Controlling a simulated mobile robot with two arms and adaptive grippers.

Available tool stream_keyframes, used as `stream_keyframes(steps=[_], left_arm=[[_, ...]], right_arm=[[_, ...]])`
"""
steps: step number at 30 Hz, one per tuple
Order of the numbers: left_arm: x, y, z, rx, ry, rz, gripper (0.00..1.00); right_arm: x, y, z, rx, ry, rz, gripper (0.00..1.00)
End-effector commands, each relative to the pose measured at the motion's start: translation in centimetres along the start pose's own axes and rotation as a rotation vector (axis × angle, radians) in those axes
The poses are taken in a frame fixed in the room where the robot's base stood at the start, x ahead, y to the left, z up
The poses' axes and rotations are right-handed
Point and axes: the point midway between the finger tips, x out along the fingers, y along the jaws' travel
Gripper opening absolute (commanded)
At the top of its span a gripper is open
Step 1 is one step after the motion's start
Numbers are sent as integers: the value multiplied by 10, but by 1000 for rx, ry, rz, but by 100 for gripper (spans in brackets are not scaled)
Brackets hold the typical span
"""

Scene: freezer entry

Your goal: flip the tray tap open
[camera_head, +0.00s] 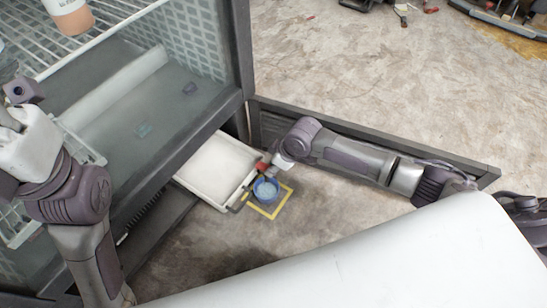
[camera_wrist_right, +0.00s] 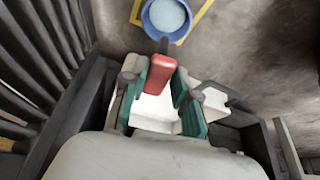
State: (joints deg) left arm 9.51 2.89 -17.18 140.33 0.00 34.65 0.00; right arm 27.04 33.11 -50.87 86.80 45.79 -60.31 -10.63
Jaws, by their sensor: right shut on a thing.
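A white tray (camera_head: 218,165) sticks out from under the freezer cabinet, near the floor. The red tap handle (camera_wrist_right: 159,72) is at its front end; a bit of red also shows in the head view (camera_head: 262,167). My right gripper (camera_wrist_right: 158,84) is shut on the red handle, with its teal finger pads on either side. In the head view its fingers are small and partly hidden by my wrist. A blue bucket (camera_head: 265,189) with pale blue contents stands on the floor just beyond the tap; it also shows in the right wrist view (camera_wrist_right: 166,18). My left gripper (camera_head: 18,98) is at the left edge, its fingers unclear.
A yellow square (camera_head: 284,197) is marked on the floor around the bucket. The open freezer cabinet (camera_head: 246,60) stands on the left with a wire shelf (camera_head: 100,25) above. A dark low panel (camera_head: 440,158) runs behind my right arm. Bare floor (camera_head: 380,80) lies beyond.

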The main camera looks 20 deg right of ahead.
Motion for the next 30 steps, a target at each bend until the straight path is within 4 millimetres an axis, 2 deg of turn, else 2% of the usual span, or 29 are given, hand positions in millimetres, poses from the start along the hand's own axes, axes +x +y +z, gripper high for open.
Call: stream_keyframes(steps=[12, 13, 17, 26, 30], left_arm=[[-4, -1, 2, -2, -17, -6, 40], [-4, -1, 2, -2, -17, -6, 40], [-4, 0, 2, -2, -17, -6, 40], [-3, -1, 2, -2, -16, -6, 40], [-3, -1, 2, -2, -16, -6, 40]], right_arm=[[0, 0, 1, 15, -1, 6, 0], [0, 0, 1, 15, -1, 5, 32], [0, -1, 1, 14, -1, 5, 54], [0, 0, 0, 13, 0, 5, 54], [-12, 0, 0, 12, 3, 6, 54]])
